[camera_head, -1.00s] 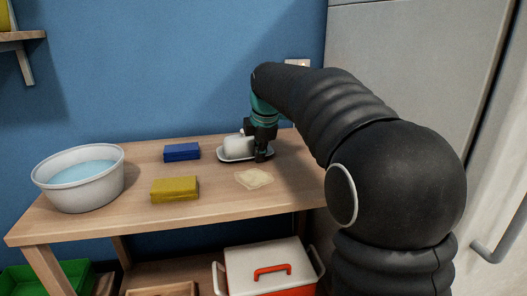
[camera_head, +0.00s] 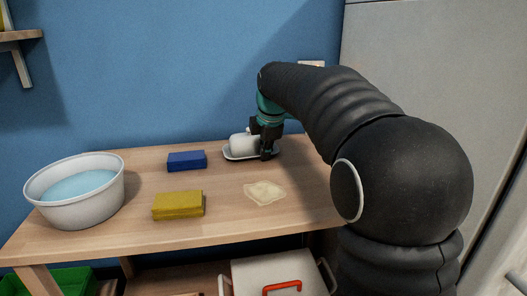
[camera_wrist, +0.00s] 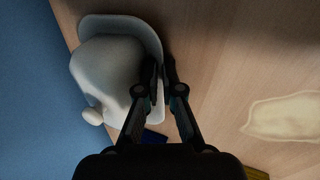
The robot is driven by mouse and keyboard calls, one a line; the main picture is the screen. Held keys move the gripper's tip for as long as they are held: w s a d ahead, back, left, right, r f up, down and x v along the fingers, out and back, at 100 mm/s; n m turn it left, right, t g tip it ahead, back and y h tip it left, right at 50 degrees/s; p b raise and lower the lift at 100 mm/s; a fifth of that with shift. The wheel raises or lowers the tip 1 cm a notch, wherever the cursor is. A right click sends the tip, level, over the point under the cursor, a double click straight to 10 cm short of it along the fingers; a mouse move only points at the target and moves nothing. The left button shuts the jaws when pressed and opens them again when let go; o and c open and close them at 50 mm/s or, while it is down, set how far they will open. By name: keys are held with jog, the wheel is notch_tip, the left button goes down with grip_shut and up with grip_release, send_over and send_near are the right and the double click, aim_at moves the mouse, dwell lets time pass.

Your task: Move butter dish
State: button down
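The butter dish, a white oblong dish with a rounded lid and knob, is at the back of the wooden table in the head view (camera_head: 238,145). In the wrist view it fills the upper left (camera_wrist: 105,70). My gripper (camera_head: 267,154) points down at the dish's right front side. In the wrist view its two fingers (camera_wrist: 161,68) are nearly together, one on each side of the tray rim, and look shut on that rim. The contact itself is partly hidden by the fingers. Whether the dish rests on the table or is slightly raised is hard to tell.
A pale flat patch (camera_head: 265,193) lies in front of the dish. A blue sponge (camera_head: 187,161), a yellow sponge (camera_head: 178,205) and a white basin of water (camera_head: 78,188) are to the left. A blue wall (camera_head: 180,70) stands behind. The table's right front is clear.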

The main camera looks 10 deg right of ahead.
jog(key=c, duration=1.2)
grip_release()
jog(key=shift+d, duration=0.15)
jog(key=shift+c, duration=0.2)
jog(key=v, duration=1.2)
